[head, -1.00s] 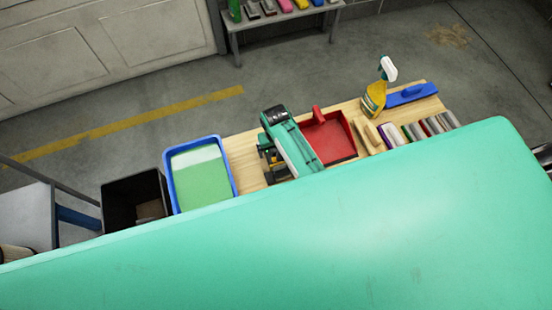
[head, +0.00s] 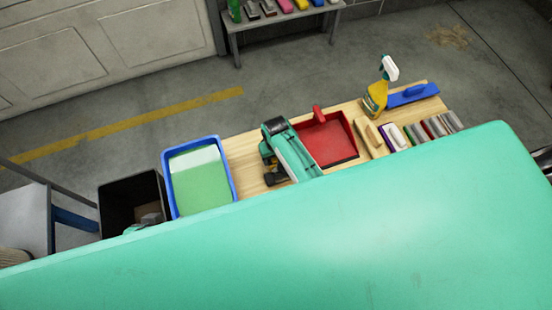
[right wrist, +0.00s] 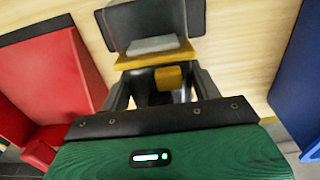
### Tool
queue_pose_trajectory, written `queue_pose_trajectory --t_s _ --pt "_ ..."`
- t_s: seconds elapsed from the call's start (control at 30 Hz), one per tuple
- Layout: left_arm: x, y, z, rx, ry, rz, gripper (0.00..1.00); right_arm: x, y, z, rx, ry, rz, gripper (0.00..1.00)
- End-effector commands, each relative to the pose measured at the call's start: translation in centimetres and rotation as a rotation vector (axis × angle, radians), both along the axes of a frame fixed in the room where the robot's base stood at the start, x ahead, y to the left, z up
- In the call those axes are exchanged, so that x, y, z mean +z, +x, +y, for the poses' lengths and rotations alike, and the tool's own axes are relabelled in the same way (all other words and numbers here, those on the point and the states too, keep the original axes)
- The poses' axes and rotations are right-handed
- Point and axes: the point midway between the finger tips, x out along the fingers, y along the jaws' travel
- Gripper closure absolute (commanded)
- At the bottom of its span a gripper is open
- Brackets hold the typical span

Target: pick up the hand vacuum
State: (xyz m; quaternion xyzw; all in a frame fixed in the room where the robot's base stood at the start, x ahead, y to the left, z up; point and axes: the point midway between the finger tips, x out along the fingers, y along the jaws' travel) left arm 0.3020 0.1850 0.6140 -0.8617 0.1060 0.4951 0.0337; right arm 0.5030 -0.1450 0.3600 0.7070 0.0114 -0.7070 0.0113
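The hand vacuum appears to be the black, grey and yellow thing (right wrist: 155,55) at the top middle of the right wrist view. In the head view, little of it shows: dark and yellow bits beside my right gripper. My right gripper (head: 268,160) is low over the wooden table, between the red dustpan and the blue tray. In the right wrist view, its dark fingers (right wrist: 160,88) stand apart, one to each side of the vacuum's near end. Slivers of light table show between, so it looks open. The contact itself is hidden.
The red dustpan (head: 335,145) lies close to the right of my right gripper. The blue tray (head: 229,178) stands left, then a black bin (head: 115,205). Several pads (head: 395,138), a yellow spray bottle (head: 377,97) and a blue tool (head: 412,95) occupy the table's right end.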

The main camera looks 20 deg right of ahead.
Motion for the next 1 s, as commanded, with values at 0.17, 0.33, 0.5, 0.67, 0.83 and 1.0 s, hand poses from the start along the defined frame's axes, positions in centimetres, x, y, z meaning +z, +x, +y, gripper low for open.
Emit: queue_pose_trajectory --t_s 0.17,0.33,0.5,0.67,0.83,1.0 --pt "0.0 0.0 0.0 0.0 0.0 0.0 0.64 0.1 0.1 0.0 0.0 0.0 -0.002 0.81" --pt "0.0 0.0 0.0 0.001 0.001 0.0 0.64 0.1 0.1 0.0 0.0 0.0 -0.002 0.81" --pt "0.1 -0.1 0.1 0.001 0.005 0.01 0.64 0.5 0.1 0.0 0.0 0.0 -0.002 0.81" --pt "0.7 -0.7 0.9 0.013 0.023 0.052 0.64 1.6 0.1 0.0 0.0 0.0 -0.003 0.81" --pt "1.2 -1.8 2.2 0.035 0.057 0.135 0.64 4.0 0.1 0.0 0.0 0.001 -0.005 0.81" --pt "-1.3 -1.5 2.4 0.04 0.075 0.202 0.64 9.3 0.2 0.0 0.0 0.001 -0.007 0.81"
